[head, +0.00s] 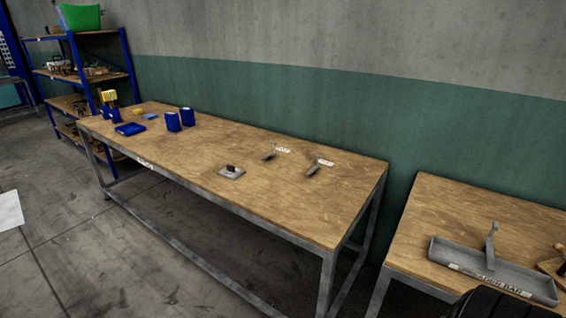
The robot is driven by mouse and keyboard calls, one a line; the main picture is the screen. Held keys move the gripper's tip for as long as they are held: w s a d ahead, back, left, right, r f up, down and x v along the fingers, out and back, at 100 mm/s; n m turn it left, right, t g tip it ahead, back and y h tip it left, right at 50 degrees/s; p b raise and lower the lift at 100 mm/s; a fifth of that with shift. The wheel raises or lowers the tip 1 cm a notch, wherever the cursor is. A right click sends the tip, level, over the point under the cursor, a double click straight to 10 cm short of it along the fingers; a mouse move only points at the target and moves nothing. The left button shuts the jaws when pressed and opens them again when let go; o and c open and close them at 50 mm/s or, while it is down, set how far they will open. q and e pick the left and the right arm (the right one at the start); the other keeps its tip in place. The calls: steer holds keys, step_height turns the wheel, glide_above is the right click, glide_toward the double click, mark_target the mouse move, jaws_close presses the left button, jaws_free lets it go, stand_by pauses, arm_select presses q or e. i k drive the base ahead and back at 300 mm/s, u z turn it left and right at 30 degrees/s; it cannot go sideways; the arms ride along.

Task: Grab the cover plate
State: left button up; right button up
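What looks like the cover plate (237,174) is a small flat grey plate with a dark knob on top. It lies flat on the long wooden table (215,145), near the front edge and right of the middle. Nothing touches it. Neither of my grippers shows in the head view.
Two small metal parts with white labels (283,150) (325,162) stand behind and right of the plate. Several blue containers (172,122) stand at the table's left. A second table at right holds a grey tray (490,272). A blue shelf (85,80) stands far left. Open floor lies in front.

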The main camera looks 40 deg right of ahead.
mark_target(231, 172)
steer(key=z, duration=0.9)
steer(key=i, duration=0.85)
steer(key=z, duration=0.9)
